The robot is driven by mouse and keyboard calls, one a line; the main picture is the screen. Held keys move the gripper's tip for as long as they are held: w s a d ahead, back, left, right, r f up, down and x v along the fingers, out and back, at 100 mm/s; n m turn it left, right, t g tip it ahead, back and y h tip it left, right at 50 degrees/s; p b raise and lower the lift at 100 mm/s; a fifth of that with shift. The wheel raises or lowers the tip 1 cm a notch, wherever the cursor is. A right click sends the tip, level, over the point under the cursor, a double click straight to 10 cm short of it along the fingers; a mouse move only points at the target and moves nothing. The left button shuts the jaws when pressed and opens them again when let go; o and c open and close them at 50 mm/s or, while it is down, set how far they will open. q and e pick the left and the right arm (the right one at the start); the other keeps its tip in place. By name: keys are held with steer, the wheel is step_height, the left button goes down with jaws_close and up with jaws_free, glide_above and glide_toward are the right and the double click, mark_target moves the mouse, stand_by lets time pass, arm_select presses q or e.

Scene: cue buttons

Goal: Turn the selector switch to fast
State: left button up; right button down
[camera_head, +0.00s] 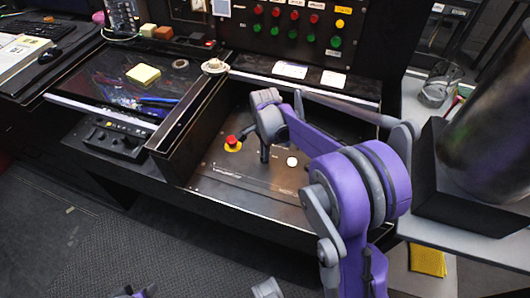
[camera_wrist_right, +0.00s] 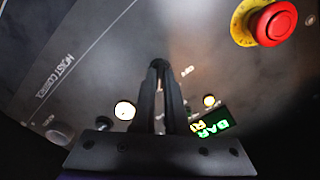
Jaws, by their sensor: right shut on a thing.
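The sloping dark hoist control panel (camera_head: 230,183) lies inside a black-walled desk bay. My right gripper (camera_head: 265,155) reaches down to it between a red mushroom button on a yellow base (camera_head: 232,142) and a round white button (camera_head: 292,161). In the right wrist view its two dark fingers (camera_wrist_right: 160,80) are together, shut on the small dark selector switch (camera_wrist_right: 158,63), which they mostly hide. Its pointing direction and position labels cannot be read. My left gripper is not in view.
The bay's black left wall (camera_head: 190,112) stands higher than the panel.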

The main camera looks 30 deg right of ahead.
steer(key=shift+m, duration=0.3)
steer(key=c, duration=0.9)
jaws_free()
steer(key=shift+c, duration=0.2)
steer(key=shift+r, duration=0.1)
step_height(320, 180, up, 11)
steer(key=p, duration=0.1)
steer(key=shift+p, duration=0.3)
